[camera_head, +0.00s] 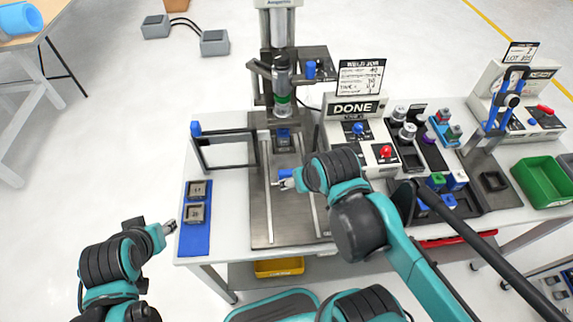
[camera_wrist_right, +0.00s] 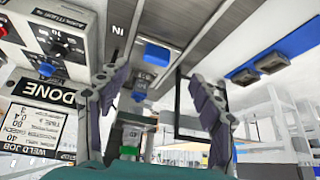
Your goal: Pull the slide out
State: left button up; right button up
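The slide carriage (camera_head: 283,142) sits under the welding head at the far end of two rails on the dark base plate (camera_head: 262,225). A blue handle (camera_head: 286,184) shows beside my right gripper (camera_head: 293,178), whose arm comes over the base from the right. In the right wrist view the fingers of my right gripper (camera_wrist_right: 160,95) are spread apart with nothing between them. The blue handle (camera_wrist_right: 157,53) shows there beyond the fingers; contact cannot be told. My left gripper (camera_head: 168,227) hangs at the table's left edge near the blue tray, its opening unclear.
A blue tray (camera_head: 195,243) with two dark parts lies left of the base. A black frame with a blue knob (camera_head: 196,129) stands beside the base. A control box reading DONE (camera_head: 353,107) stands right of the press. My right forearm crosses the table's right part.

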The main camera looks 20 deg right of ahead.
jog(key=w+m+g, duration=0.1)
jog(key=w+g, duration=0.2)
jog(key=w, duration=0.3)
jog(key=m+g, duration=0.1)
jog(key=g, duration=0.2)
send_over(288, 172)
notch_tip(288, 172, down, 4)
jog(key=shift+w+f, duration=0.1)
jog(key=shift+f, duration=0.1)
notch_tip(288, 172, down, 8)
jog(key=b, duration=0.3)
